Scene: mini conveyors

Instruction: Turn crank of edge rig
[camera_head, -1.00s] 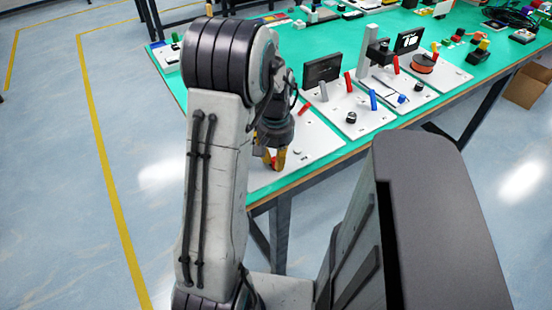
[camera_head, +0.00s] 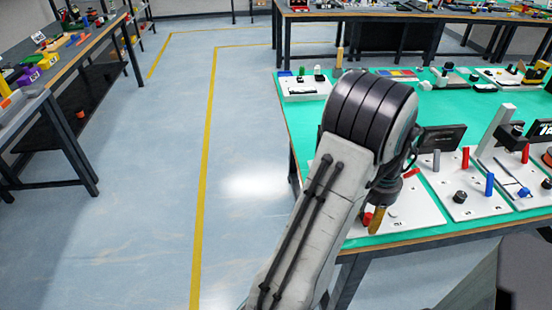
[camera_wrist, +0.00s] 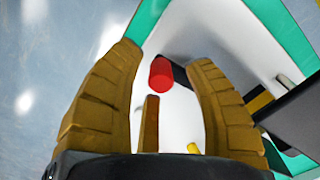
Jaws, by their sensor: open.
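The edge rig's white plate (camera_head: 412,208) lies at the near left edge of the green table, partly hidden behind my arm. In the wrist view a red cylindrical knob (camera_wrist: 161,73), apparently the crank's handle, stands between the fingers of my gripper (camera_wrist: 160,80). The fingers are spread, with a visible gap on each side of the knob. A third brown piece (camera_wrist: 151,122) shows below the knob. In the head view my gripper (camera_head: 376,219) hangs low over the plate, with a bit of red (camera_head: 367,218) beside it. The crank's arm and pivot are not clearly visible.
On the green table (camera_head: 310,128), other white rigs stand to the right, one with a black knob (camera_head: 460,197) and a blue lever (camera_head: 490,184). A dark box (camera_head: 442,138) stands behind. Open floor (camera_head: 150,230) lies to the left, with another bench beyond.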

